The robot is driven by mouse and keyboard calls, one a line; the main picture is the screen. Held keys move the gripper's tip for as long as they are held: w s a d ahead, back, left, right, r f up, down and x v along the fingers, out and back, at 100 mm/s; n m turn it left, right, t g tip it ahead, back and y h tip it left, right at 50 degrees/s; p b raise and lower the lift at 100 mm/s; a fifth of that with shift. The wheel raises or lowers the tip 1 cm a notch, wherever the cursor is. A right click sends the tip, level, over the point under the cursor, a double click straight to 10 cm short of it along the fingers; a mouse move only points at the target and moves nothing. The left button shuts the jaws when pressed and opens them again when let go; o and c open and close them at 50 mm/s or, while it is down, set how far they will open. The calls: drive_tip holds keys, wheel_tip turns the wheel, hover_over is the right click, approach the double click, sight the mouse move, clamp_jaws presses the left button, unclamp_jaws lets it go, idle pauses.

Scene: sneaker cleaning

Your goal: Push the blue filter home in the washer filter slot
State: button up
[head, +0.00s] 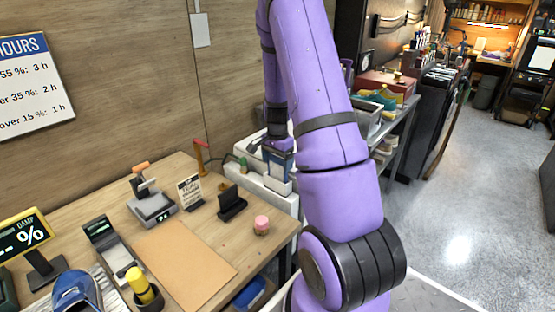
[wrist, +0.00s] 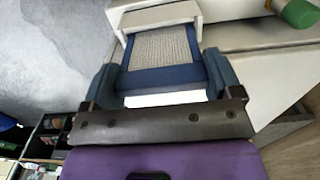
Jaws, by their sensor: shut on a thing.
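The blue filter, a blue frame around pale grey mesh (wrist: 165,48), sits between the two fingers of my gripper (wrist: 162,66) in the wrist view. My gripper is shut on its sides. Its far end meets a white slot frame (wrist: 155,17) on the washer; how deep it sits there I cannot tell. In the head view my gripper (head: 278,148) points down over the white washer (head: 275,199), behind the wooden bench. The filter (head: 280,162) shows there as a small blue patch below the gripper, and my arm hides part of the washer.
A shelf of shoes (head: 385,125) stands behind my arm. The floor at right is open.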

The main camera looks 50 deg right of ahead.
drive_tip(key=shift+f, duration=0.8)
drive_tip(key=o, duration=0.7)
wheel_tip(320, 180, up, 11)
drive_tip(key=shift+f, duration=0.15)
idle(0.4)
